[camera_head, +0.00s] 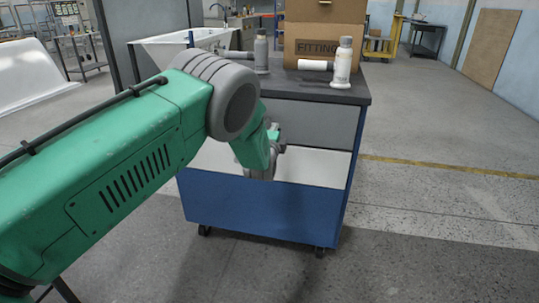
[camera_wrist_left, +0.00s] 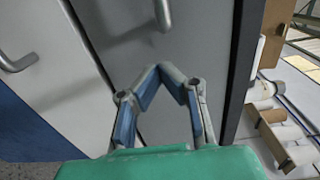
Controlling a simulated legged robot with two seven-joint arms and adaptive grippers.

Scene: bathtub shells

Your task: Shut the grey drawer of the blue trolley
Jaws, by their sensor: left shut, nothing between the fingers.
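The blue trolley (camera_head: 290,210) stands ahead of me. Its grey drawer (camera_head: 320,122) is the top one, just under the dark worktop. The front looks close to flush with the body; I cannot tell whether a small gap remains. In the left wrist view the grey drawer (camera_wrist_left: 195,35) fills the middle, with its metal handle (camera_wrist_left: 162,12) at the top edge. My left gripper (camera_wrist_left: 160,68) is shut and empty, its fingertips together in front of the drawer face; contact is unclear. In the head view my arm partly hides the left gripper (camera_head: 278,146). My right gripper is not in view.
A white drawer (camera_head: 320,168) lies below the grey one. On the worktop (camera_head: 330,92) are a cardboard box (camera_head: 322,22), a standing white bottle (camera_head: 343,62), a lying one (camera_head: 315,65) and a grey bottle (camera_head: 261,52). The floor to the right is clear.

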